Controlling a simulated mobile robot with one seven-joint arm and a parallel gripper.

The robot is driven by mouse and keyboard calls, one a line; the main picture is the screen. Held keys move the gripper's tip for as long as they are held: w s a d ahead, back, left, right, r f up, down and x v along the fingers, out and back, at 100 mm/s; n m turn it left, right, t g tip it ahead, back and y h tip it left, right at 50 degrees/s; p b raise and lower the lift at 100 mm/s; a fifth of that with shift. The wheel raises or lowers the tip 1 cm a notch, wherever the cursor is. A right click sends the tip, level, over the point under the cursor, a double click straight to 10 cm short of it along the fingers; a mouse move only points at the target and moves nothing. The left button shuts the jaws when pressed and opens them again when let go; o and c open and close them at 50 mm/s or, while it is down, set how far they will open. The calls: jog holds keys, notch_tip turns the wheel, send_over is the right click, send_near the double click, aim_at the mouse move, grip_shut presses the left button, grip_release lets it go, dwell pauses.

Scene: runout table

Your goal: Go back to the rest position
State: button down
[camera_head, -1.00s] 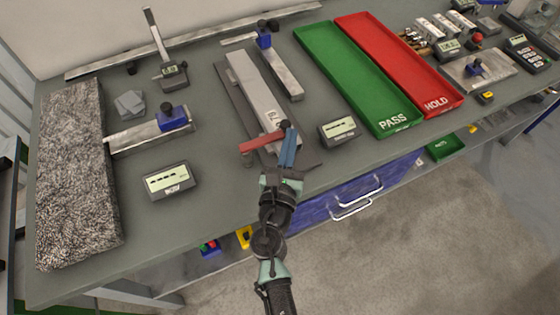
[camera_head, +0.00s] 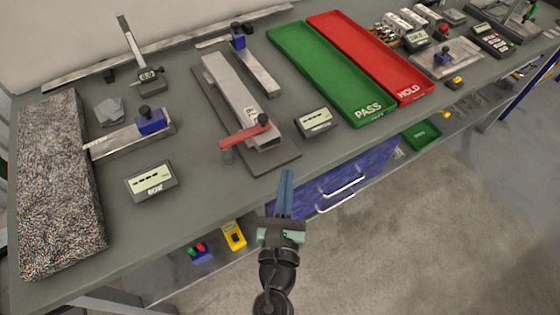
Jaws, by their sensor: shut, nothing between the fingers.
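My gripper (camera_head: 286,180) is in the lower middle of the head view, with its blue fingers together and nothing between them. It is in front of the table's (camera_head: 205,205) front edge, over the blue drawer front in the picture. A grey metal fixture (camera_head: 232,88) with a red lever (camera_head: 243,136) lies on a dark plate just behind and left of the gripper, apart from it.
A green PASS tray (camera_head: 320,75) and a red HOLD tray (camera_head: 368,55) lie at the back right. Digital readouts (camera_head: 151,183) (camera_head: 315,122) stand near the front. A speckled block (camera_head: 58,185) fills the left end. A drawer handle (camera_head: 340,195) juts out. Floor (camera_head: 430,240) at right is clear.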

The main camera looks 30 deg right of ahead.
jog(key=shift+s+a, duration=0.1)
jog(key=shift+s, duration=0.5)
